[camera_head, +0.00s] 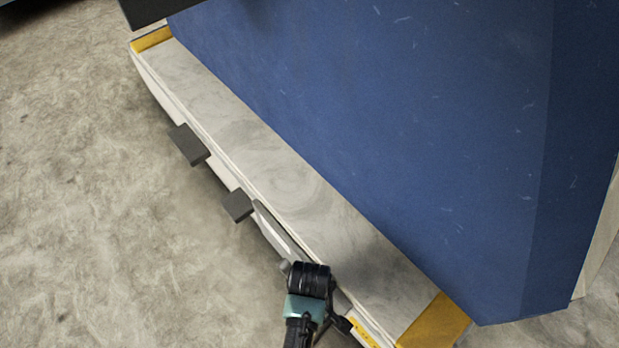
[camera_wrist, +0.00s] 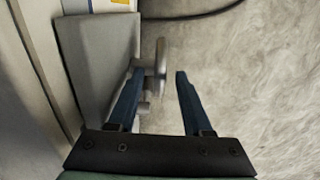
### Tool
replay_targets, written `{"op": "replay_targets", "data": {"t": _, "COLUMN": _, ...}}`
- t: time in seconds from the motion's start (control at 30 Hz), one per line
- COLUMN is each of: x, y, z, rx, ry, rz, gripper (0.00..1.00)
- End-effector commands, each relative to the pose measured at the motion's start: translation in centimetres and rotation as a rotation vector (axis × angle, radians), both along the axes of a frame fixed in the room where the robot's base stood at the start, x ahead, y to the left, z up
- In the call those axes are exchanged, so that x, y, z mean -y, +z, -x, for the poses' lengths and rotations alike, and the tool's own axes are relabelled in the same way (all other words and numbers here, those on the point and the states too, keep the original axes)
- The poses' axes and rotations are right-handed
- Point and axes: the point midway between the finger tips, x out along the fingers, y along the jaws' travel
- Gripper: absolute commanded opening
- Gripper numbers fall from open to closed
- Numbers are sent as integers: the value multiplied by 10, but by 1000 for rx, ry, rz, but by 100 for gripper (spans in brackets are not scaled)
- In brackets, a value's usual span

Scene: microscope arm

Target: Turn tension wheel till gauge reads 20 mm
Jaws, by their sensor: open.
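In the wrist view, a grey wheel (camera_wrist: 162,45), seen nearly edge-on, sticks out from the side of a grey housing (camera_wrist: 108,60). I take it to be the tension wheel. My gripper (camera_wrist: 158,72) is open with two dark blue fingers. The left finger is on the housing side and overlaps the hub and shaft; the right finger is to the right of the wheel with a gap. I cannot tell whether either finger touches it. In the head view, my black and teal wrist is at the bottom centre and hides the wheel area. No gauge reading is legible.
In the head view, a large blue panel (camera_head: 400,110) stands over a long grey machine top with yellow ends (camera_head: 436,322). Two dark blocks (camera_head: 189,144) project from its left side. The floor (camera_head: 90,220) at left is open. A dark cable (camera_wrist: 205,16) crosses the wrist view's top.

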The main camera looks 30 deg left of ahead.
Motion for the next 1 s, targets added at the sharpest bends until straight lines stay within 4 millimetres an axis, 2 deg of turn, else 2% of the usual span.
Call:
{"op": "replay_targets", "data": {"t": 0.2, "x": 0, "y": 0, "z": 0, "rx": 0, "ry": 0, "rz": 0, "gripper": 50}}
{"op": "replay_targets", "data": {"t": 0.4, "x": 0, "y": 0, "z": 0, "rx": 0, "ry": 0, "rz": 0, "gripper": 14}}
{"op": "replay_targets", "data": {"t": 0.5, "x": 0, "y": 0, "z": 0, "rx": 0, "ry": 0, "rz": 0, "gripper": 0}}
{"op": "replay_targets", "data": {"t": 1.0, "x": 4, "y": 1, "z": 2, "rx": 13, "ry": -3, "rz": -43, "gripper": 0}}
